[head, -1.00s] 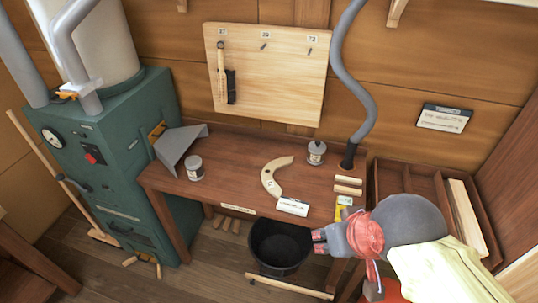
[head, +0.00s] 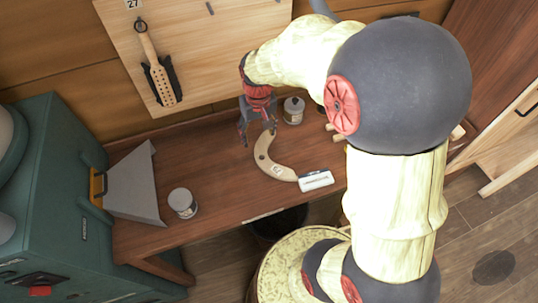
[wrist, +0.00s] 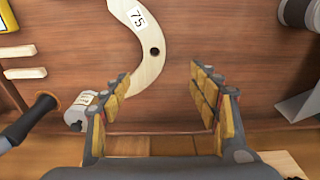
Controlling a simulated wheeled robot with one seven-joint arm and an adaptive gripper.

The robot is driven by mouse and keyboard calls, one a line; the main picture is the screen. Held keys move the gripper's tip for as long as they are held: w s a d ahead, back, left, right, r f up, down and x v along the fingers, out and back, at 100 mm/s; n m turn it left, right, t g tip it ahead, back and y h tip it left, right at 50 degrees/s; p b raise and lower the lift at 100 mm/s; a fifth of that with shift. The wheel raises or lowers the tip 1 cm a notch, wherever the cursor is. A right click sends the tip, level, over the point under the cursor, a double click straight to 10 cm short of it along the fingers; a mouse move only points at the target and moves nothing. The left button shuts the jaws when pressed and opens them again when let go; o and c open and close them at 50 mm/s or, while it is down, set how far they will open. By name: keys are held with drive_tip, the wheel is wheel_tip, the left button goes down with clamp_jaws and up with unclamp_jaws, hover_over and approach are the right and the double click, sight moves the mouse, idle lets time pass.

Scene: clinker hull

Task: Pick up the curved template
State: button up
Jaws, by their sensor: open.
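The curved template (head: 262,158) is a pale wooden arc lying flat on the brown bench (head: 225,190). In the wrist view the template (wrist: 147,74) shows a dark hole and a white label reading 75. My gripper (head: 258,134) is above the template's far end, by the wall. In the wrist view my gripper (wrist: 160,72) has its fingers spread wide and empty, with the near end of the arc between them. The fingers look apart from the template; their exact height above it is hard to tell.
A white labelled block (head: 316,180) sits at the template's right end. A lidded tin (head: 293,110) stands close right of my gripper. Another tin (head: 183,203) and a grey metal hood (head: 133,187) are at left. A pegboard (head: 205,45) rises behind the bench.

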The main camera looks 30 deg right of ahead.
drive_tip(key=g, duration=0.1)
hover_over(263, 159)
drive_tip(key=f, duration=0.9)
drive_tip(key=shift+w+d+f, duration=0.1)
drive_tip(key=shift+w+d, duration=0.05)
drive_tip(key=shift+d, duration=0.05)
drive_tip(key=f, duration=0.2)
drive_tip(key=f+b, duration=0.1)
drive_tip(key=f, duration=0.1)
drive_tip(key=f+b, duration=0.1)
drive_tip(key=shift+a+f, duration=0.25)
drive_tip(key=shift+f, duration=0.15)
drive_tip(key=shift+c, duration=1.1)
drive_tip(key=c, duration=1.1)
drive_tip(key=shift+r, duration=0.15)
drive_tip(key=shift+c, duration=0.6)
